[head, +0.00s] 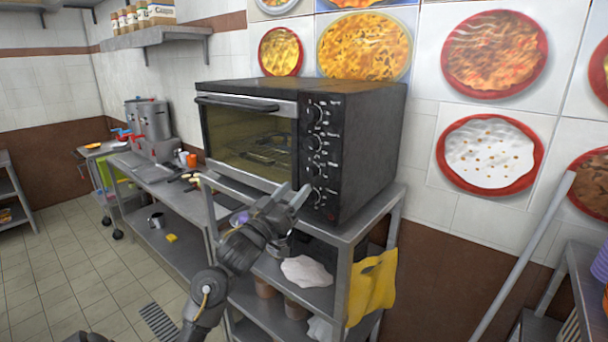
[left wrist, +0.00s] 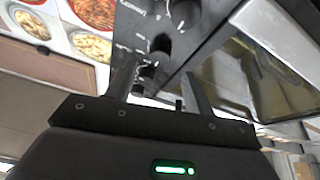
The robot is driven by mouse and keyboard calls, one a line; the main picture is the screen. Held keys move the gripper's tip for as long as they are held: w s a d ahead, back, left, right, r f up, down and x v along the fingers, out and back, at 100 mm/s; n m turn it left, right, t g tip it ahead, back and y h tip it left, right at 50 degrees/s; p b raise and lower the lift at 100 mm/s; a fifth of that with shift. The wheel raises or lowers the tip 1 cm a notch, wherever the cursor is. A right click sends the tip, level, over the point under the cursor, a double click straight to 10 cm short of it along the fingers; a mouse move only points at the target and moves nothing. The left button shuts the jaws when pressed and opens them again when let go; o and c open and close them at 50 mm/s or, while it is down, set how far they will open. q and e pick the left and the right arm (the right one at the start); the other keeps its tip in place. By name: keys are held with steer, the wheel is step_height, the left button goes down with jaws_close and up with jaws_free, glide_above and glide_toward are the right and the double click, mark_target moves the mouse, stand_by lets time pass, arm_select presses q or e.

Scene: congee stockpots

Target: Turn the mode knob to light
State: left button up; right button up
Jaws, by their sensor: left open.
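A black toaster oven (head: 365,120) stands on a metal shelf unit. Its control panel carries a column of knobs: the top knob (head: 316,112), a second knob (head: 316,142), a third knob (head: 316,168) and the lowest knob (head: 316,197). Their labels are too small to read, so I cannot tell which is the mode knob. My left gripper (head: 294,192) is open in front of the panel's lower part, close to the lowest knob. In the left wrist view, a dark knob (left wrist: 147,71) shows between its fingers; contact is unclear. My right gripper is out of view.
The oven's glass door (head: 250,140) is closed, with its handle (head: 238,102) across the top. A yellow cloth (head: 372,287) hangs from the shelf unit's front right. A metal counter (head: 160,175) with pots extends left. The tiled floor at left is mostly clear.

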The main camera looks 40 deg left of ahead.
mark_target(308, 175)
arm_select(q)
steer(key=p+x, duration=0.1)
steer(key=x, duration=0.4)
steer(key=shift+w, duration=0.1)
steer(key=c, duration=1)
